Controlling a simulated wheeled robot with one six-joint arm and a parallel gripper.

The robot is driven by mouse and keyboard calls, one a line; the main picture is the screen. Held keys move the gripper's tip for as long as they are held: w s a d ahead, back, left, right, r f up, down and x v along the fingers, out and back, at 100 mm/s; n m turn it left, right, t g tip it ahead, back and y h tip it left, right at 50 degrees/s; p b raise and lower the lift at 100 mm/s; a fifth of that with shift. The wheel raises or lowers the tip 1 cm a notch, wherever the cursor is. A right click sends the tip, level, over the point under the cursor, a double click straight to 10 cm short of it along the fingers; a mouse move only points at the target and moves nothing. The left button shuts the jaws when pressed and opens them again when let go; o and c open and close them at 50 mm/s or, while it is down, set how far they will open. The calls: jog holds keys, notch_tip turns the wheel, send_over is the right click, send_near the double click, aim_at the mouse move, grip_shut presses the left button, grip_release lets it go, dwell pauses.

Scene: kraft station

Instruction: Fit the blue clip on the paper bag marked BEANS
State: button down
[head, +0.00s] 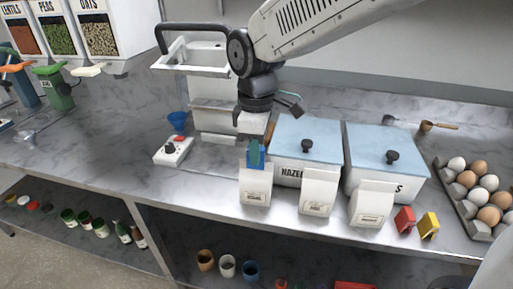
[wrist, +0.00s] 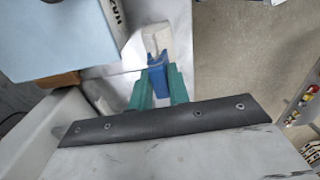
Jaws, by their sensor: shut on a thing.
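The blue clip (head: 252,160) is held between the green fingers of my gripper (head: 258,150). My gripper is shut on it, right at the top of the leftmost white paper bag (head: 255,188). That bag stands upright near the counter's front edge; its small label is too blurred to read surely. In the wrist view the blue clip (wrist: 156,62) sits between the fingertips (wrist: 158,78), in line with the pale bag (wrist: 158,38). The clip overlaps the bag's top edge in the head view. I cannot tell whether its jaws are around the fold.
Two more paper bags (head: 319,192) (head: 371,205) stand to the right, with a red clip (head: 404,220) and a yellow clip (head: 428,226) beyond them. Blue-lidded bins (head: 307,138) (head: 388,146) are close behind. An egg tray (head: 447,200) is at far right.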

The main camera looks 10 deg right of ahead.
jog(key=shift+f, duration=0.45)
jog(key=shift+f, duration=0.3)
jog(key=shift+c, duration=1)
grip_release()
jog(key=shift+r, duration=0.3)
jog(key=shift+r, duration=1.1)
jog(key=shift+r, duration=0.2)
jog(key=shift+r, duration=2.95)
